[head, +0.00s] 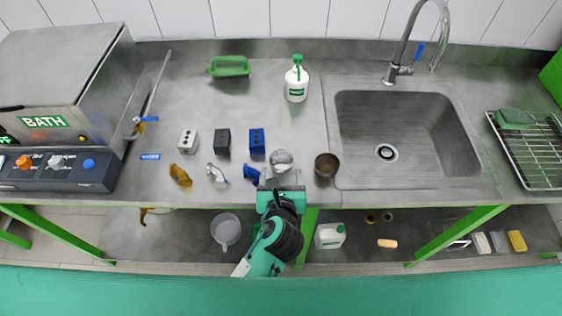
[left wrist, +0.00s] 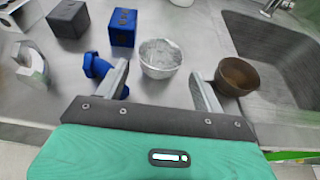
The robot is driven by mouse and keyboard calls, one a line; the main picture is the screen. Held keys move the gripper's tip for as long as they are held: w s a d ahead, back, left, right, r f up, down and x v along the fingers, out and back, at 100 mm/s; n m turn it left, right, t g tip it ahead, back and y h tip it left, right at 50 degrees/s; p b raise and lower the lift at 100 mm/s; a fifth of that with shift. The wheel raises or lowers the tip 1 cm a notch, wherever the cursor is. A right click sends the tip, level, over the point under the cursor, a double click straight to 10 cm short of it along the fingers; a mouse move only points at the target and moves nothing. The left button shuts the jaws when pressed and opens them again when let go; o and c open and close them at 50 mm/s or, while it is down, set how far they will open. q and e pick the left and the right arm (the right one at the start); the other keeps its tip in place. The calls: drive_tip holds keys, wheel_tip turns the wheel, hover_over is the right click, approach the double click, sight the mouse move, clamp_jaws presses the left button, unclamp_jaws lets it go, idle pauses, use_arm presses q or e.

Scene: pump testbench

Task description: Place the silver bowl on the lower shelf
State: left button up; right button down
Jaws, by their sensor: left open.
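The silver bowl (head: 281,158) stands upright on the metal counter, near its front edge. In the left wrist view the bowl (left wrist: 161,60) lies ahead of the fingertips, roughly centred between them. My left gripper (head: 281,178) is open and empty at the counter's front edge, just in front of the bowl. It also shows in the left wrist view (left wrist: 160,85), with a finger to either side. The lower shelf (head: 175,238) runs beneath the counter, and my left arm hides part of it. My right gripper is not in view.
A blue fitting (head: 251,173) is close left of the gripper. A brown bowl (head: 327,164) stands to the right, beside the sink (head: 405,130). The shelf holds a grey pot (head: 226,229) and a white canister (head: 329,236). A green leg (head: 307,238) stands near my arm.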

sight(281, 154)
use_arm(q)
drive_tip(key=x, duration=0.5)
drive_tip(key=shift+w, duration=0.15)
drive_tip(key=c, duration=0.9)
drive_tip(key=shift+o, duration=0.2)
